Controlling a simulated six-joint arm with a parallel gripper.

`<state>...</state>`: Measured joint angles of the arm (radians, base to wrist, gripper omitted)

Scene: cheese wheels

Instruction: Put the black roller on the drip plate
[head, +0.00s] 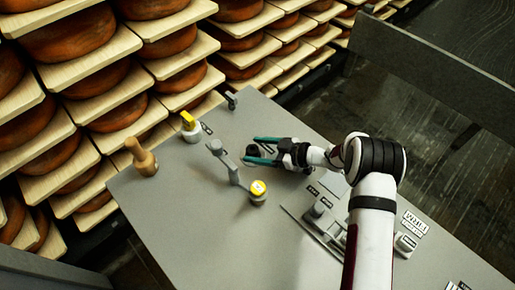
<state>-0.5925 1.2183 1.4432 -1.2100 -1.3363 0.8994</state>
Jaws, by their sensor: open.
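My gripper (254,150) reaches in from the right over the grey table, its two teal fingers apart and pointing left. A small dark round thing (252,151), likely the black roller, shows between the fingers. I cannot tell whether the fingers touch it. A pale flat plate (332,183) lies to the right, beneath my arm and partly hidden by it. It may be the drip plate, but its label is too small to read.
A grey upright lever (227,163) stands close left of the fingertips. A yellow-topped jar (257,192) is in front, another yellow-topped thing (190,127) and a wooden peg (142,158) further left. A grey slotted fixture (318,220) is near my arm. Cheese shelves line the back.

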